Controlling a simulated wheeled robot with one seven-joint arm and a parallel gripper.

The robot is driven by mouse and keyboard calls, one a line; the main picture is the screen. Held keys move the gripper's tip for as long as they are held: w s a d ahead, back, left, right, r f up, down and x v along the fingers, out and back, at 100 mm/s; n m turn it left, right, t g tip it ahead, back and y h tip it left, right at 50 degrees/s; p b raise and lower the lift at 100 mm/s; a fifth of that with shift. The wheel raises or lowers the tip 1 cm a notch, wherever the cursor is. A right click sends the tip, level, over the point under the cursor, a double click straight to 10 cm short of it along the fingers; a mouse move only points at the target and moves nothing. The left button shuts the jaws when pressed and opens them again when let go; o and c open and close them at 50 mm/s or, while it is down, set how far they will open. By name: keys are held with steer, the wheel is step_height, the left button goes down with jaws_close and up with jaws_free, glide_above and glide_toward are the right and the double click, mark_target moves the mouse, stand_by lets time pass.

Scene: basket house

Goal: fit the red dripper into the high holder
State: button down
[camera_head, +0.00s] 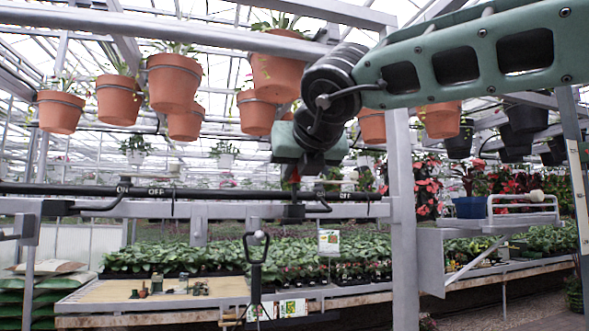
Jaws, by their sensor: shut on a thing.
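My arm comes in from the upper right, and my gripper (295,176) points down in front of the dark pipe, near the picture's middle. It is shut on a small red thing, which looks like the red dripper (295,181); only a sliver shows between the dark fingers. Just below it is a small dark block (293,212) on the grey rail. It may be the high holder, but I cannot tell for sure. Whether the dripper touches anything below is too small to tell.
A black pipe (220,192) with ON and OFF labels crosses the view. Terracotta pots (174,82) hang above. A grey post (402,200) stands right of my gripper.

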mark_target(295, 188)
steer(key=shift+f, duration=0.15)
steer(key=shift+f+b, duration=1.25)
steer(key=shift+f, duration=0.2)
steer(key=c, duration=1.4)
jaws_free()
steer(key=shift+s, duration=0.15)
steer(key=b+v, duration=0.3)
steer(key=v, duration=1.4)
steer(key=shift+s+b, duration=0.1)
steer(key=shift+b, duration=0.3)
